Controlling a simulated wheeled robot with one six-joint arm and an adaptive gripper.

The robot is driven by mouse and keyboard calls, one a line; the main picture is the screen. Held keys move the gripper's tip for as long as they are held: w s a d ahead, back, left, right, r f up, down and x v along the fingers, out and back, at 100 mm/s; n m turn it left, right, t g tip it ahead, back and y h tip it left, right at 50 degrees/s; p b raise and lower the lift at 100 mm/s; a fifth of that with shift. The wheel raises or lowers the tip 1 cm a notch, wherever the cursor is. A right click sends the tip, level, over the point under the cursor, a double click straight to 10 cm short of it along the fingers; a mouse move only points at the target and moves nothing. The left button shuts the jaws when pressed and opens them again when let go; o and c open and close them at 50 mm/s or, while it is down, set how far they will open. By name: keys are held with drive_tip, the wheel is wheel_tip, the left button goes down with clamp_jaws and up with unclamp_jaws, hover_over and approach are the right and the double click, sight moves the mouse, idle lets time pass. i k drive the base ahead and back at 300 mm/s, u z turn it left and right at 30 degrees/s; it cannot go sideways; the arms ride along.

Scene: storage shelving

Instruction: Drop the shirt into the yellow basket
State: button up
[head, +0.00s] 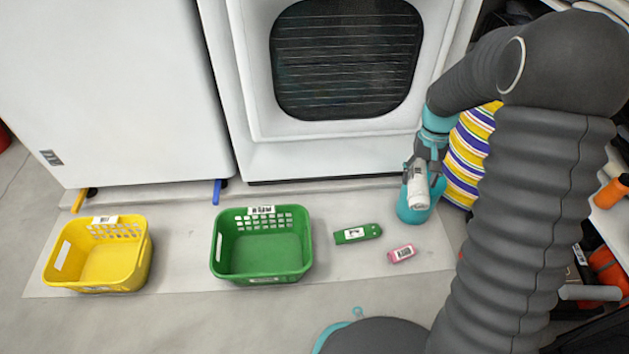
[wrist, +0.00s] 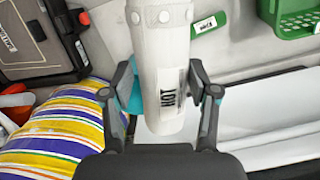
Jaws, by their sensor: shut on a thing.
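My gripper (head: 419,172) is shut on a white cylindrical thing (head: 418,192) and holds it in front of the white appliance. In the wrist view this white thing (wrist: 163,65) stands between the fingers, with a label reading "HOT". I cannot make out a plain shirt shape; whether the white thing is one, I cannot tell. A striped yellow, purple and white cloth-like thing (head: 468,150) lies right of my gripper, partly hidden by my arm; it also shows in the wrist view (wrist: 50,135). The yellow basket (head: 135,275) stands empty on the floor at far left.
An empty green basket (head: 262,278) stands between my gripper and the yellow one. A green box (head: 357,233) and a pink item (head: 401,254) lie on the floor mat. White appliances line the back. Shelving with orange items (head: 611,192) is at right.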

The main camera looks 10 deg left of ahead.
sight(105, 274)
drive_tip(key=u, duration=0.5)
drive_tip(key=k, duration=1.15)
drive_tip(key=u, duration=0.85)
drive_tip(key=i, duration=0.7)
drive_tip(key=u, duration=1)
drive_tip(key=i, duration=1.55)
drive_tip(key=z, duration=0.6)
